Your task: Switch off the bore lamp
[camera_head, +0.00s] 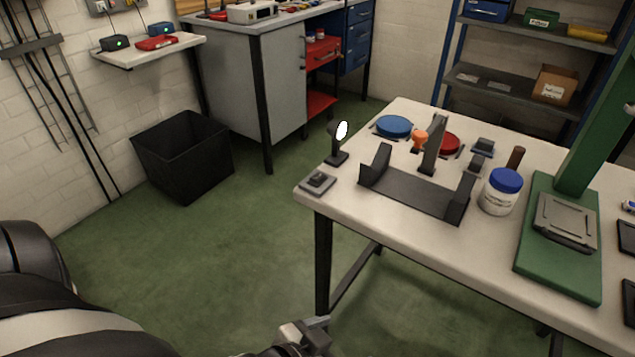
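The bore lamp (341,132) stands at the near left corner of the white workbench. Its round face glows bright white on a short black stand. A small grey plate with a dark switch-like block (318,181) lies at the bench corner, just in front of the lamp; its switch position is too small to tell. My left gripper (308,332) shows partly at the bottom edge, below and apart from the bench corner. Its fingers are too cut off to tell open from shut. My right gripper is not in view.
On the workbench (380,227) are a black cradle (413,193), a white jar with a blue lid (501,191), blue (393,126) and red discs, and a green press (559,235). A black bin (183,155) stands on the floor.

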